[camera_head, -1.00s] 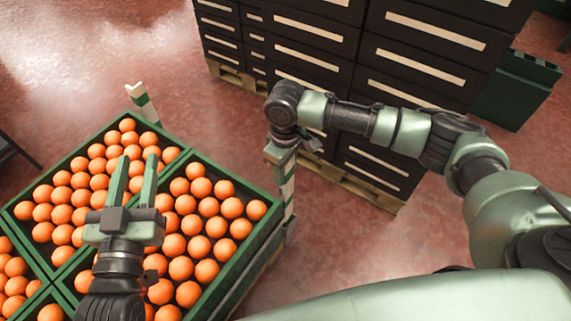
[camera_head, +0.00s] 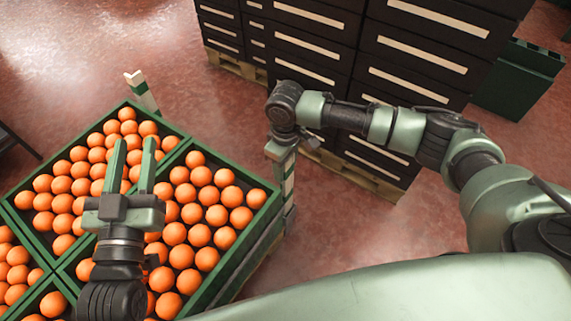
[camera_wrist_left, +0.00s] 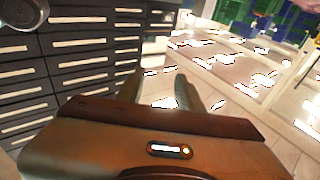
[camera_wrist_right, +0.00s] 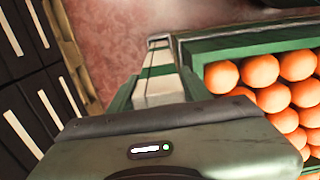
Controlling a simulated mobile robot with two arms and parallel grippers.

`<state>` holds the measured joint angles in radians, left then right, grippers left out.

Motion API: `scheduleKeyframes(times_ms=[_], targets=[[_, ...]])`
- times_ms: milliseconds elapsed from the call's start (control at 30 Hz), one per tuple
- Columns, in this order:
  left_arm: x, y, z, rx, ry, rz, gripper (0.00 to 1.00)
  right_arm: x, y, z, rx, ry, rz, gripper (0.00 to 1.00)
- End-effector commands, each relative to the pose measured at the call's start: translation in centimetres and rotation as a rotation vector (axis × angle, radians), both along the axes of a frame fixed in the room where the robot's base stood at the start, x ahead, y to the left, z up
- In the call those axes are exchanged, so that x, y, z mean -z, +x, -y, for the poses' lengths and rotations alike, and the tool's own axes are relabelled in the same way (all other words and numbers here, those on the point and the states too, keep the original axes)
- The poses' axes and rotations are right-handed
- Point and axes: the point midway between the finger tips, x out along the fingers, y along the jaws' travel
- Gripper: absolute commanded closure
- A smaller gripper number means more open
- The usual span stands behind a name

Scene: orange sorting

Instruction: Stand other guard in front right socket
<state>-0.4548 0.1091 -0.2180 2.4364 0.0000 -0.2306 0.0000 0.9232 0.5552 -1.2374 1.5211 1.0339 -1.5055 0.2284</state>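A green-and-white guard post (camera_head: 288,185) stands about upright at the right corner of the orange crates. My right gripper (camera_head: 284,148) is shut on its upper part. In the right wrist view the post (camera_wrist_right: 160,82) lies between the fingers, close beside the crate corner. Its lower end is hard to see, so I cannot tell whether it sits in a socket. Another guard (camera_head: 142,92) stands at the far corner of the crates, slightly tilted in the picture. My left gripper (camera_head: 132,160) is open and empty above the crates.
Green crates (camera_head: 232,258) full of oranges fill the lower left. Stacks of dark drawers (camera_head: 310,45) on wooden pallets stand behind my right arm. A green bin (camera_head: 515,80) is at the far right. Red floor between crates and drawers is clear.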

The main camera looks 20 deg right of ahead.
Motion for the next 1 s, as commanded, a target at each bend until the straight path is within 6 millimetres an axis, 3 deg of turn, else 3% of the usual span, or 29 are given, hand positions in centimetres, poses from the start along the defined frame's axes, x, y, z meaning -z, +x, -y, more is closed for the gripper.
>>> scheduleKeyframes(times_ms=[467, 767, 1000], targets=[[0.2, 0.1, 0.0, -0.001, 0.005, -0.017, 0.64, -0.4, 0.0, 0.0, 0.0, 0.0, 0.0, 0.34], [5.5, -0.4, -0.9, -0.019, 0.076, -0.295, 0.64, -3.4, 0.0, 0.0, 0.0, 0.001, 0.001, 0.34], [10.3, -2.2, -2.1, -0.035, 0.138, -0.549, 0.64, -6.2, 0.0, 0.0, 0.0, 0.001, 0.001, 0.34]])
